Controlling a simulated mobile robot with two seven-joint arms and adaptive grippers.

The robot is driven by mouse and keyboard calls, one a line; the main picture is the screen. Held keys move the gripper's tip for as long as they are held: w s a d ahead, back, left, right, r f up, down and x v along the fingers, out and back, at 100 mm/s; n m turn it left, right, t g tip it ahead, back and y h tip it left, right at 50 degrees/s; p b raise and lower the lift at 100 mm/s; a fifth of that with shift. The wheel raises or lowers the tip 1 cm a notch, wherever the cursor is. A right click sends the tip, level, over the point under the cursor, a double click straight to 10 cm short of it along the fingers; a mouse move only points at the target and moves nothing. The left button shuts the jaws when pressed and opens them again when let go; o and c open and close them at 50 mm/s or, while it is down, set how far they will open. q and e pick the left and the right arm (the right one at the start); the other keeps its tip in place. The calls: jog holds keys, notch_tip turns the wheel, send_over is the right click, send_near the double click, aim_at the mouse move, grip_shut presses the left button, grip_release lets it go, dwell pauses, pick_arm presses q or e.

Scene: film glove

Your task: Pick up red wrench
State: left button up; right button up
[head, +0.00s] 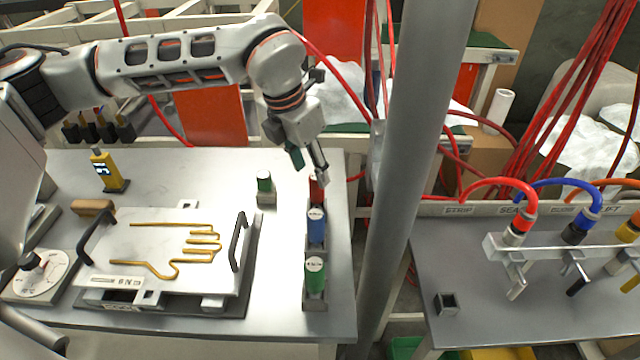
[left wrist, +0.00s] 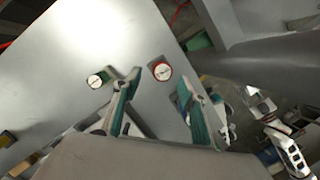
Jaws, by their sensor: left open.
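The red wrench looks like a short upright red cylinder (head: 316,190), at the far end of a row at the table's right edge. Its upper part is partly hidden by my left gripper (head: 312,173). In the left wrist view its round white top with a red rim (left wrist: 162,71) shows between the two fingertips, a little beyond them. My left gripper (left wrist: 160,78) is open, with its green-padded fingers apart. I cannot tell whether a finger touches the wrench. My right gripper is not in view.
A blue cylinder (head: 316,226) and a green one (head: 315,275) stand in holders in the same row. Another green cylinder (head: 264,184) stands to the left. A plate with a hand-shaped wire (head: 130,255) and black handles lies left. A grey post (head: 398,150) rises right of the table.

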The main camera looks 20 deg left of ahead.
aim_at(317, 186)
pick_arm(q)
jog(key=shift+d+f, duration=0.2)
jog(key=shift+f, duration=0.65)
jog(key=shift+p+x, duration=0.3)
jog(key=shift+x, duration=2.05)
jog(key=shift+w, duration=0.1)
grip_shut()
